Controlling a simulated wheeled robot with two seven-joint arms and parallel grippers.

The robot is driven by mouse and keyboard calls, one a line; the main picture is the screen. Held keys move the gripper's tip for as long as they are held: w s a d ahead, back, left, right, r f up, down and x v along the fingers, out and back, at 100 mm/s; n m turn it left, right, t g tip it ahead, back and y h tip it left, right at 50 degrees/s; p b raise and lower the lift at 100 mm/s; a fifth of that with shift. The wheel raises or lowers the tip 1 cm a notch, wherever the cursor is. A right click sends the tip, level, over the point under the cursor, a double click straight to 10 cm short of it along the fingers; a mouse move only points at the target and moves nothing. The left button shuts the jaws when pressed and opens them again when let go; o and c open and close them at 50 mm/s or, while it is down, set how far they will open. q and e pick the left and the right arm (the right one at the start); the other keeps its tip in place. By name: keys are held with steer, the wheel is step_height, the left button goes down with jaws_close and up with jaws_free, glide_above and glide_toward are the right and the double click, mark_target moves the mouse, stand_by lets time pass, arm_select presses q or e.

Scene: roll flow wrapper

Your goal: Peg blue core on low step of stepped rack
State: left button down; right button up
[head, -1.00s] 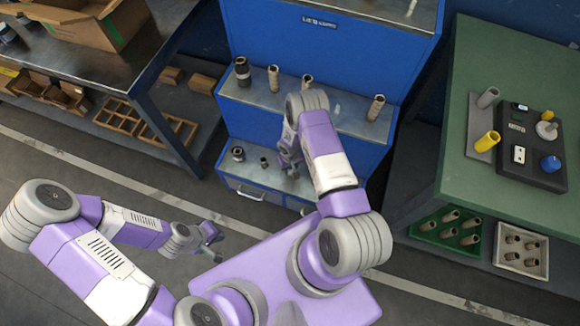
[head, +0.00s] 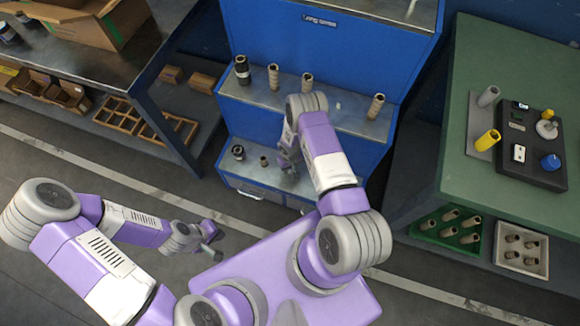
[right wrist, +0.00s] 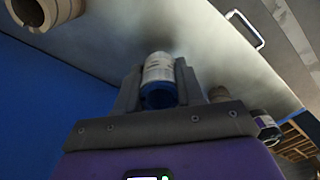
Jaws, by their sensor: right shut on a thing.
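The stepped rack (head: 325,50) is blue with grey step tops. My right gripper (head: 288,160) is over its low step (head: 243,172), partly hidden by my wrist in the head view. In the right wrist view, my right gripper (right wrist: 158,92) is shut on the blue core (right wrist: 158,96), a pale cylinder with a blue end. The low step's grey top (right wrist: 215,45) lies beyond it; I cannot tell whether the core touches it. My left gripper (head: 211,240) hangs over the floor, left of the rack; its jaw opening is unclear.
The low step also holds a dark-banded roll (head: 237,152) and a short brown core (head: 264,161). The upper step bears a dark roll (head: 242,70) and tan cores (head: 273,77). A green table (head: 470,205) stands right, a dark bench (head: 110,75) left.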

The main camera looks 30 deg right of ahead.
steer(key=shift+f, duration=0.15)
steer(key=shift+f, duration=0.9)
steer(key=shift+f, duration=0.1)
stand_by(0.4)
steer(key=o, duration=1.1)
steer(key=shift+o, duration=0.3)
steer(key=o, duration=0.4)
